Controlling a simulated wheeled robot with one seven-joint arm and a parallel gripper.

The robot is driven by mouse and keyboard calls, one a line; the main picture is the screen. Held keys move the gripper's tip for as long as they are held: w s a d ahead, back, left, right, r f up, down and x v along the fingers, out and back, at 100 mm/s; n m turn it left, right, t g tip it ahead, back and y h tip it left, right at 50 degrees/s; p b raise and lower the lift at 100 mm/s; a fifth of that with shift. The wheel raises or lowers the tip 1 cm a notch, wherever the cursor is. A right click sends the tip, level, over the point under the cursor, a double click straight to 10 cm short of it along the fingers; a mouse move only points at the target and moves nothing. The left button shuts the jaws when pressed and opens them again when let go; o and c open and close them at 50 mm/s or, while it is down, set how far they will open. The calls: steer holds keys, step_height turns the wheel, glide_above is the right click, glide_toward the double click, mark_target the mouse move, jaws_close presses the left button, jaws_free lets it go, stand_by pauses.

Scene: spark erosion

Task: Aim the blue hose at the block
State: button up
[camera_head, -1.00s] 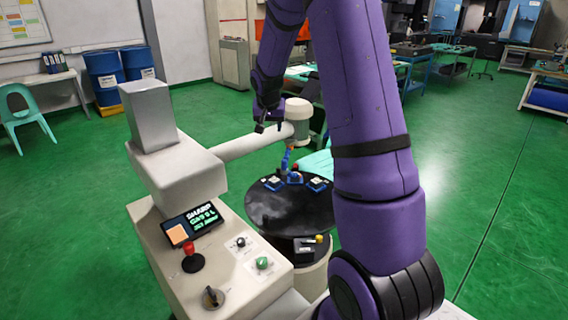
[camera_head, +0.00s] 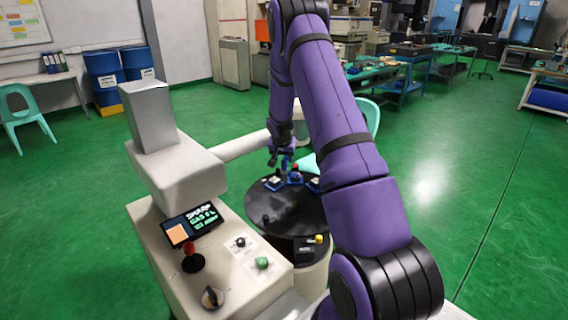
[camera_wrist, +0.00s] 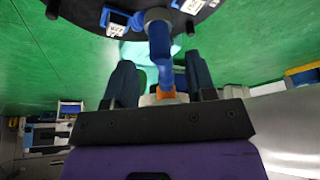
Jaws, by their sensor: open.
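The blue hose (camera_wrist: 159,42) is a segmented blue arm rising from the far side of the round dark table (camera_head: 282,212); its orange tip (camera_wrist: 168,95) shows in the wrist view. My gripper (camera_wrist: 160,82) is open, with one dark finger on each side of the hose; I cannot tell whether either finger touches it. In the head view my gripper (camera_head: 284,162) is low over the table's far edge and hides much of the hose. I cannot tell for certain which thing is the block.
Blue holders with white tops flank the hose base, one on the left (camera_wrist: 117,22) in the wrist view. A control panel (camera_head: 192,223) stands at the front left. The table's middle is mostly clear.

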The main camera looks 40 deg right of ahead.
mark_target(284, 160)
steer(key=shift+x, duration=1.95)
steer(key=shift+c, duration=0.3)
jaws_close()
